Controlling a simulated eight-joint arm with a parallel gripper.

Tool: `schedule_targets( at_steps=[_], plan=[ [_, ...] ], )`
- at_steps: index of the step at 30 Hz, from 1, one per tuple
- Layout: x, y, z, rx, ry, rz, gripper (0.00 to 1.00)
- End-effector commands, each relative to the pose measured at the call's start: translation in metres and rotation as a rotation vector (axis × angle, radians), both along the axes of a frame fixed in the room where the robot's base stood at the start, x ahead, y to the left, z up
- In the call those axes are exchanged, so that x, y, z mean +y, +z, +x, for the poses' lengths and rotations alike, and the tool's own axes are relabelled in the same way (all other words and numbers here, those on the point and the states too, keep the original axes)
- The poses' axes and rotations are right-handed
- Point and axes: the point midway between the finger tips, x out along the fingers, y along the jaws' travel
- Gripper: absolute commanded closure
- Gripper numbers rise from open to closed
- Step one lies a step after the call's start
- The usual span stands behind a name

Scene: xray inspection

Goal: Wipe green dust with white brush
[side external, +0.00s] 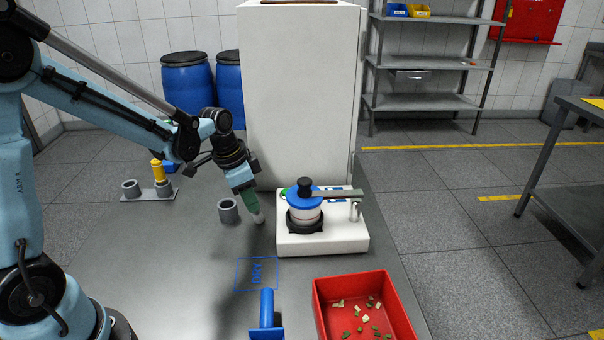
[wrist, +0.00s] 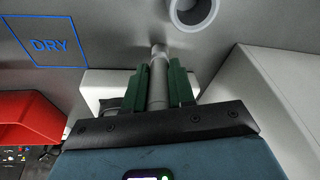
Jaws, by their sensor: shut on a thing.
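My gripper (side external: 250,200) points down, just left of the white machine (side external: 322,243). Its green fingers (wrist: 158,85) are shut on a pale grey-white cylindrical tool, which looks like the white brush (wrist: 157,62). The brush's pale tip (side external: 259,217) points down past the fingers; I cannot make out bristles. A small green patch (side external: 284,191) shows at the machine's back left edge; I cannot tell whether it is dust. The machine carries a blue-and-white round part (side external: 305,203) in a black base, under a grey arm.
A grey cup (side external: 228,211) stands left of my gripper. A holder (side external: 150,194) with a yellow-topped item is at the left. A blue DRY outline (side external: 257,272), blue tool (side external: 267,313) and red tray (side external: 318,296) with green and cream bits lie in front. A tall white cabinet (side external: 300,90) stands behind.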

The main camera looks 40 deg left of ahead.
Motion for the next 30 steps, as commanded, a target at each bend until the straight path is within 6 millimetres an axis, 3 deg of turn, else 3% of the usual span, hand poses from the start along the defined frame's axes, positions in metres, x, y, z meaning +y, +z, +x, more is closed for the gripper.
schedule_targets(
  at_steps=[30],
  plan=[
    [0.015,0.0,0.015,-0.001,0.0,0.0,1.0]
  ],
)
